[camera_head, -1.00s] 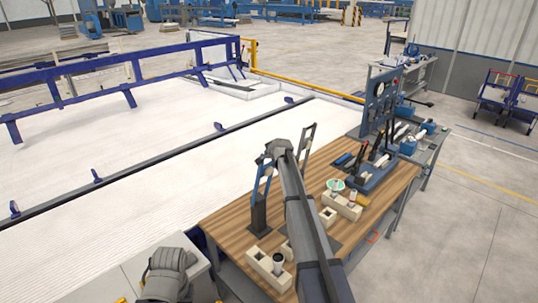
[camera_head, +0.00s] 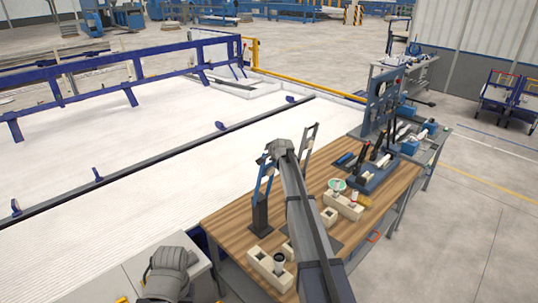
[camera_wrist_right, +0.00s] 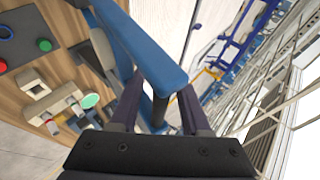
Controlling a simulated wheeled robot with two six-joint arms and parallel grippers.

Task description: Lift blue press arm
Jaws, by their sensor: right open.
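The blue press arm (camera_wrist_right: 150,55) crosses the middle of the right wrist view as a broad blue bar with a dark rod under its near end. My right gripper (camera_wrist_right: 158,95) is open, with one dark finger on each side of the bar. I cannot tell whether either finger touches it. In the head view, blue press parts (camera_head: 264,185) stand on a dark post (camera_head: 260,214) on the wooden bench. My right arm reaches over the bench and hides much of the press and the right gripper there.
The wooden bench (camera_head: 235,215) holds pale blocks (camera_head: 268,268) with round sockets, more blocks (camera_head: 345,205) with a green disc, and a blue tool rack (camera_head: 375,178). Red and green buttons (camera_wrist_right: 43,45) show in the wrist view. A white slatted bed (camera_head: 130,150) lies left.

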